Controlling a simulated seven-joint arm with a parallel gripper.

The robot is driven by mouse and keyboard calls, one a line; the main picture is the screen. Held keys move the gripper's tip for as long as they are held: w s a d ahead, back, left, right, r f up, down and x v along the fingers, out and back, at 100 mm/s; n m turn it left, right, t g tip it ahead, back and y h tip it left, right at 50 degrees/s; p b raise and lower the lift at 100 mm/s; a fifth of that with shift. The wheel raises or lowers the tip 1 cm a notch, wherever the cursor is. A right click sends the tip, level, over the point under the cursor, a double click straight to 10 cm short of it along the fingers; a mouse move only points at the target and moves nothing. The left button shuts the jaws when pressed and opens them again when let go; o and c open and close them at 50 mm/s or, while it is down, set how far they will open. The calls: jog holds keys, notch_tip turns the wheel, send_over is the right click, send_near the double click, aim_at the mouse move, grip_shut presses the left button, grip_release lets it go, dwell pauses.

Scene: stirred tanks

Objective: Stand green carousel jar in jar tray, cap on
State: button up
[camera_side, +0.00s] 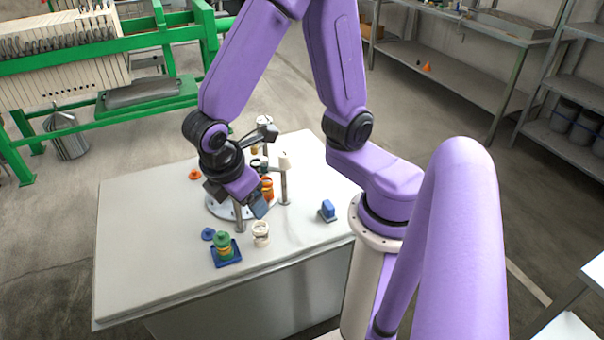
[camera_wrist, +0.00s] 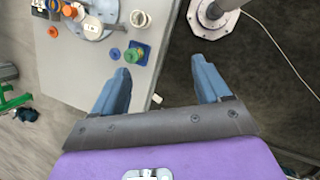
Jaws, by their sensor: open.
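The green jar (camera_side: 222,241) stands upright on the blue jar tray (camera_side: 229,260), with a yellow-orange band low on its side. A green knobbed top that looks like its cap sits on it. In the wrist view the green jar (camera_wrist: 130,56) shows from above, over the blue tray (camera_wrist: 146,52). My gripper (camera_side: 256,207) is open and empty, above the table and behind the jar in the side view. In the wrist view its blue fingers (camera_wrist: 160,80) are wide apart with nothing between them. The carousel (camera_side: 217,209) is partly hidden behind my gripper.
A blue cap (camera_side: 208,234) lies left of the tray, and a white jar (camera_side: 261,233) stands to its right. An orange jar (camera_side: 267,188), an orange cap (camera_side: 194,174) and a white-topped post (camera_side: 284,175) are farther back. A blue block (camera_side: 327,210) is right. The table's front-left is clear.

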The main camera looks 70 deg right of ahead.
jog(key=s+d+r+y, duration=0.2)
jog(key=s, duration=0.3)
jog(key=s+d+r+m+y, duration=0.1)
jog(key=s+d+r+y, duration=0.1)
jog(key=s, duration=0.3)
jog(key=shift+d+r+y, duration=0.2)
jog(key=shift+r+y, duration=0.1)
dwell(2.5)
jog(key=c, duration=0.5)
